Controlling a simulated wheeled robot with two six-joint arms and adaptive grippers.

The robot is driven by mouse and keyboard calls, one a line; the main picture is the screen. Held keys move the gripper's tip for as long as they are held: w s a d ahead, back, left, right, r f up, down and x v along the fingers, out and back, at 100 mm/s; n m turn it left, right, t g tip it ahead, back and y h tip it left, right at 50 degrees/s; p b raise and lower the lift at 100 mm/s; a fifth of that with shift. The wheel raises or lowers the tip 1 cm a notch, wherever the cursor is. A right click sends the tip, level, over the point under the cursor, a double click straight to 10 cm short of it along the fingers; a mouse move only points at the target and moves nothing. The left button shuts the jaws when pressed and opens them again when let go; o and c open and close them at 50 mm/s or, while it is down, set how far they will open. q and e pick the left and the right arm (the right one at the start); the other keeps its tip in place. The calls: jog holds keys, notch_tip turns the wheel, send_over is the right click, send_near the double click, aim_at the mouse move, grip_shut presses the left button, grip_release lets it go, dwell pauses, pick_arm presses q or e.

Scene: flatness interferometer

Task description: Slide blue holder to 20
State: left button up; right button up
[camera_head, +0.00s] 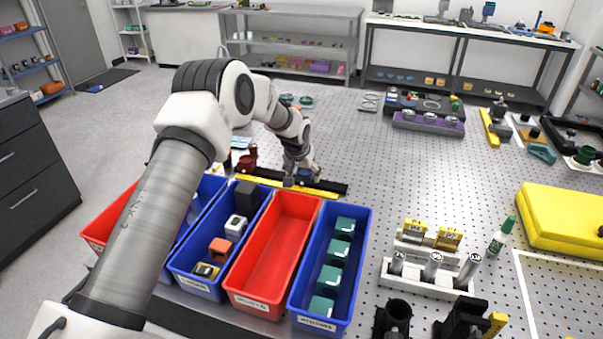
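The blue holder (306,175) sits on a black rail (330,186) with a yellow scale strip (262,183) along its front side. A dark red holder (249,158) stands at the left end of the rail. My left gripper (303,178) reaches down to the rail, its fingers right at the blue holder and partly covering it. The view is too small to tell whether the fingers press on it. The scale numbers are not readable.
Blue and red bins (233,290) with small parts stand in front of the rail, partly under my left arm. A white stand with cylinders (428,282), a green bottle (501,236) and a yellow case (565,219) are on the right. The perforated tabletop (420,180) is largely clear right of the rail.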

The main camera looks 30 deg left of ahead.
pick_arm(q)
jog(key=shift+w, duration=0.1)
jog(key=v, duration=1.2)
jog(key=shift+f, duration=0.15)
jog(key=shift+d, duration=0.1)
